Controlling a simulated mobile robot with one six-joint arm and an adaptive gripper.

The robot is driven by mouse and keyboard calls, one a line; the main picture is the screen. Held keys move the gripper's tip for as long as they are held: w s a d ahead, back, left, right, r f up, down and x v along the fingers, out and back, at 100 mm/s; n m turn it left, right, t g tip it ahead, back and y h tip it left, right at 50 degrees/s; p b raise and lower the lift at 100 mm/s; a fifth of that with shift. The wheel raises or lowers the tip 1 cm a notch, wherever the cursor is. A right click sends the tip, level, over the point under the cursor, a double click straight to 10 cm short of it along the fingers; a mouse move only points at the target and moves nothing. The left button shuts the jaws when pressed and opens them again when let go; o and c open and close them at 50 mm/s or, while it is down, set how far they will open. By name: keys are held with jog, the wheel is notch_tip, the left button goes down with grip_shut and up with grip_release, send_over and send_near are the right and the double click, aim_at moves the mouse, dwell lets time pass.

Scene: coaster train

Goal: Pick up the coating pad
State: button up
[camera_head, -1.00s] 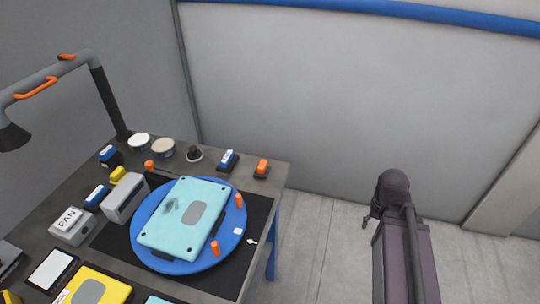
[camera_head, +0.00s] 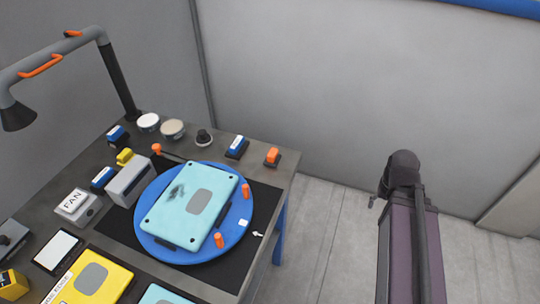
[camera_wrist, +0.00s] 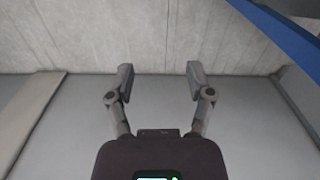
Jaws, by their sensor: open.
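No item is clearly marked as the coating pad. Possible ones are a blue block with a white label (camera_head: 236,147) and an orange block on a dark base (camera_head: 272,156), both at the table's back right edge. Similar blue blocks stand at the back left (camera_head: 116,136) and beside the grey box (camera_head: 102,179). My gripper (camera_wrist: 160,82) is open and empty in the wrist view, with floor and wall beyond it. In the head view my arm is at the right, well apart from the table, and the fingers cannot be made out.
A light blue panel (camera_head: 175,222) with a dark smudge lies on a blue turntable (camera_head: 150,246) with orange knobs. A grey lamp arm (camera_head: 50,47) rises over the table's left. Two round tins (camera_head: 172,128), a black knob and a fan switch (camera_head: 76,200) stand around. Floor right is clear.

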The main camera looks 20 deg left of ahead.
jog(key=shift+o, duration=0.9)
jog(key=shift+w+a+r, duration=0.1)
jog(key=shift+a+r, duration=0.05)
jog(key=shift+a, duration=0.05)
notch_tip(320, 180, up, 20)
jog(key=n+p, duration=1.7)
jog(key=p, duration=0.3)
send_over(273, 152)
jog(key=shift+f, duration=0.2)
notch_tip(273, 152, down, 8)
jog(key=b, duration=0.8)
jog(key=shift+f, duration=0.15)
jog(key=shift+f+b, duration=2.6)
jog(key=shift+b, duration=0.15)
